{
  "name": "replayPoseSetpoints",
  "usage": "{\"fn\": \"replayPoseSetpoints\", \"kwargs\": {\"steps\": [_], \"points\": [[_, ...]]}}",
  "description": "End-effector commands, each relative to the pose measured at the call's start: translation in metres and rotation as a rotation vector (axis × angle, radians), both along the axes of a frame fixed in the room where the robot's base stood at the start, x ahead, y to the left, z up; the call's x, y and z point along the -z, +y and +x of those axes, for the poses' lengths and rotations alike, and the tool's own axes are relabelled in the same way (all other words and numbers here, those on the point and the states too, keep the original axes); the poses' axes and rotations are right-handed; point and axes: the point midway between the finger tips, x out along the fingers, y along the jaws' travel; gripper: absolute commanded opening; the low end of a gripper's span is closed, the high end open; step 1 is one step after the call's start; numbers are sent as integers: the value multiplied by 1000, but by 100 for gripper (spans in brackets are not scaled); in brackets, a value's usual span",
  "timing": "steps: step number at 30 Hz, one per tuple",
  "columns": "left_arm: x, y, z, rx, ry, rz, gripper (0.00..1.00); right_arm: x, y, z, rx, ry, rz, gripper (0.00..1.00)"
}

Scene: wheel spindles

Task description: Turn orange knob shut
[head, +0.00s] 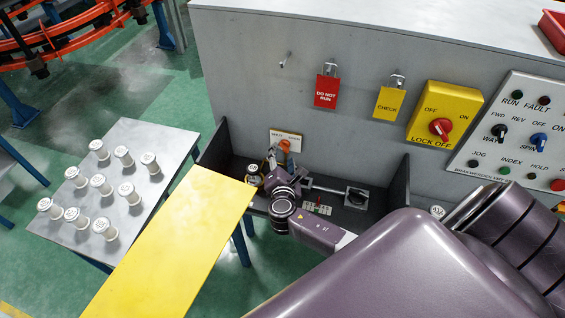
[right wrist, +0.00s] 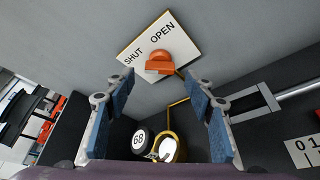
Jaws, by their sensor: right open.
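The orange knob (right wrist: 159,63) sits on a white plate (right wrist: 139,46) on the grey wall, with the words SHUT and OPEN printed on it. I cannot tell which word the knob points to. In the head view the knob (head: 284,145) shows just above my right gripper (head: 280,160). My right gripper is open, and in the right wrist view its two blue-padded fingers (right wrist: 158,98) stand apart, below the knob on either side. Nothing is between the fingers, and they do not appear to touch the knob. My left gripper is not in view.
A dark bay holds a white-capped spindle marked 68 (right wrist: 140,141) and a brass ring (right wrist: 168,146). A yellow panel (head: 170,245) lies in front at left. Several white spindles stand on a grey table (head: 150,205). A yellow LOCK OFF switch (head: 445,112) is at right.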

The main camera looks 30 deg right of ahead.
Motion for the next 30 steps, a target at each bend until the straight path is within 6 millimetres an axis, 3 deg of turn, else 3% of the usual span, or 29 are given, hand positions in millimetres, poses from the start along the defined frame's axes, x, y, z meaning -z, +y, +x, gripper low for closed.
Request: {"fn": "replayPoseSetpoints", "kwargs": {"steps": [6, 12, 30], "points": [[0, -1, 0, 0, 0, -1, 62, -12, 26, -39, -1, 2, 2, 49], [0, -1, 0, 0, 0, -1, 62, -20, 41, -62, -1, 2, 1, 49], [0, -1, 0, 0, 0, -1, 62, -23, 46, -68, 0, 2, 0, 49]]}}
